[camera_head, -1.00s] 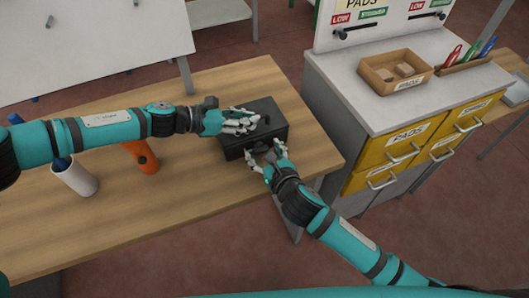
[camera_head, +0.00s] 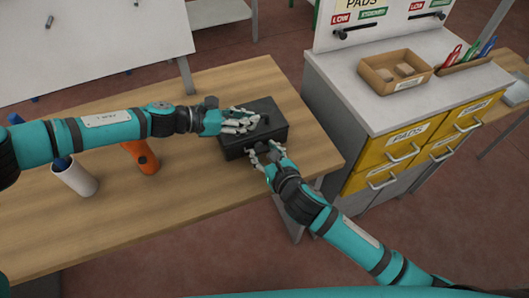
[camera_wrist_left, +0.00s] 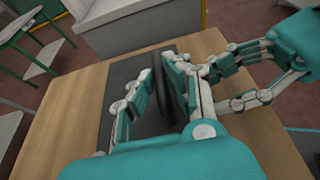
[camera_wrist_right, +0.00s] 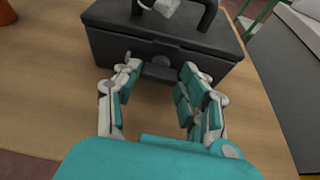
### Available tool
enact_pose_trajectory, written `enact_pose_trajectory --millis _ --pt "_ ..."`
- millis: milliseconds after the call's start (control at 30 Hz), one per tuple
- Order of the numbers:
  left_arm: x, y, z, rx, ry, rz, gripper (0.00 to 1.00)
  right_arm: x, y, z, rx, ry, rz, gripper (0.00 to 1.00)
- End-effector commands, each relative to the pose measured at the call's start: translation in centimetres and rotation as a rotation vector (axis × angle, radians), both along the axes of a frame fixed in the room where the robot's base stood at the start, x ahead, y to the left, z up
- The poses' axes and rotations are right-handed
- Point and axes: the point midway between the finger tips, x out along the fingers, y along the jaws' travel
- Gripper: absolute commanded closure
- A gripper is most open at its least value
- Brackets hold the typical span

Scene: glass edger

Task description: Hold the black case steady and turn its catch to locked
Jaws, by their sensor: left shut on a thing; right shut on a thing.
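The black case (camera_head: 272,112) sits flat on the wooden table near its right end. My left gripper (camera_head: 242,121) reaches over the lid from the left and is shut on the case's raised handle (camera_wrist_left: 160,85). The handle also shows at the top of the right wrist view (camera_wrist_right: 207,14). My right gripper (camera_head: 266,152) is at the front face of the case. Its fingers (camera_wrist_right: 158,85) stand on either side of the dark catch (camera_wrist_right: 160,72) and are shut on it. The fingers partly hide the catch, so I cannot tell its exact angle.
A grey cabinet with yellow drawers (camera_head: 405,143) stands to the right, with an open box (camera_head: 372,75) on top. The table's front is clear.

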Motion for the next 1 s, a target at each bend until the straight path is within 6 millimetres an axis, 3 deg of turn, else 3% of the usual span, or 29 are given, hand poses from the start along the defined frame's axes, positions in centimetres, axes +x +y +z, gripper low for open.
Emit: enact_pose_trajectory --millis 700,1000 --pt "0.06 0.07 -0.02 0.001 0.000 0.002 1.00 0.26 -0.80 -0.32 0.521 0.171 0.000 0.91" --pt "0.06 0.07 -0.02 0.001 0.000 0.002 1.00 0.31 -0.94 -0.43 0.652 0.212 -0.001 0.91"
